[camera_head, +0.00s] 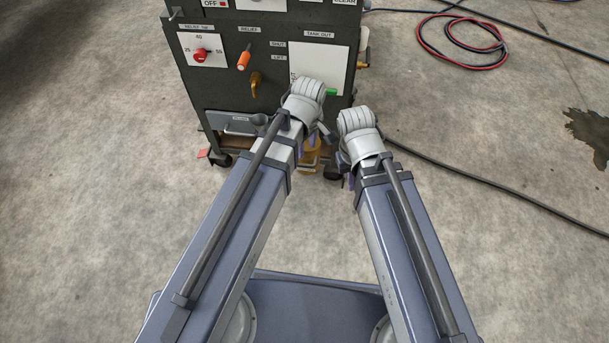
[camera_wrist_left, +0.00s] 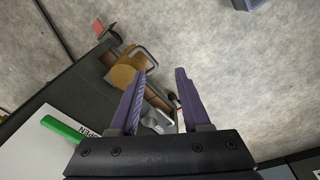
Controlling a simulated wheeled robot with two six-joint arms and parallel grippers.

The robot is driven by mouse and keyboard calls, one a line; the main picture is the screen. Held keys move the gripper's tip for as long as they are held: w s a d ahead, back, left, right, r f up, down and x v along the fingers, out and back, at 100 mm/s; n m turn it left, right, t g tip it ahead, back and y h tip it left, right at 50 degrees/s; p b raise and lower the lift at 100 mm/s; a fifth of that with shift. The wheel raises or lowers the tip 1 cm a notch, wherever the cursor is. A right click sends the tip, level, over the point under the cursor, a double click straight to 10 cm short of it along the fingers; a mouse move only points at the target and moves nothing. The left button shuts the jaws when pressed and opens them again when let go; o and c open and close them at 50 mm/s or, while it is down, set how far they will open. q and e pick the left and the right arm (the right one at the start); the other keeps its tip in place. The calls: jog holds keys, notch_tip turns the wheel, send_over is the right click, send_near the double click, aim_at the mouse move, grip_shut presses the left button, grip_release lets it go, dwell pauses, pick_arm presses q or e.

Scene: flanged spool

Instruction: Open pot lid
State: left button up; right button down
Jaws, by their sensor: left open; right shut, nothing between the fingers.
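I see no clear pot or lid. A yellow-brown cylinder (camera_wrist_left: 124,74) beside the cabinet's lower part shows in the left wrist view, with a metal loop next to it; it is partly visible low by the cabinet in the head view (camera_head: 310,160). My left gripper (camera_wrist_left: 160,74) is open, its purple fingers apart, the left finger just right of the cylinder in the picture. Nothing is held in it. In the head view the left gripper (camera_head: 305,147) is mostly hidden by its arm. My right gripper (camera_head: 344,163) is shut and empty, right of the left one, mostly hidden.
A dark cabinet (camera_head: 220,88) on casters stands ahead, with a red knob (camera_head: 200,53), an orange handle (camera_head: 244,60), a brass valve (camera_head: 255,83) and a green handle (camera_head: 331,92). A black cable (camera_head: 470,182) and red hoses (camera_head: 440,50) lie right. Floor is clear at left.

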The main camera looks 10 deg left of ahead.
aim_at(305, 164)
pick_arm(q)
jog(key=w+a+f+n+b, duration=0.1)
jog(key=w+f+n+b, duration=0.3)
jog(key=f+n+b, duration=0.3)
jog(key=shift+w+a+f+t, duration=0.2)
jog(key=shift+w+f+t, duration=0.2)
jog(key=shift+f, duration=0.75)
pick_arm(e)
notch_tip(305, 164, down, 10)
jog(key=shift+r, duration=0.25)
pick_arm(q)
jog(key=shift+f, duration=0.1)
pick_arm(e)
jog(key=shift+f, duration=0.1)
pick_arm(q)
jog(key=f+b, duration=0.2)
jog(key=w+f+b, duration=0.1)
jog(key=f+b, duration=0.4)
jog(key=shift+w+f+b, duration=0.15)
jog(key=shift+f+b, duration=0.1)
jog(key=shift+b, duration=0.1)
pick_arm(e)
notch_tip(305, 164, down, 8)
jog(key=shift+r, duration=0.25)
pick_arm(q)
grip_shut()
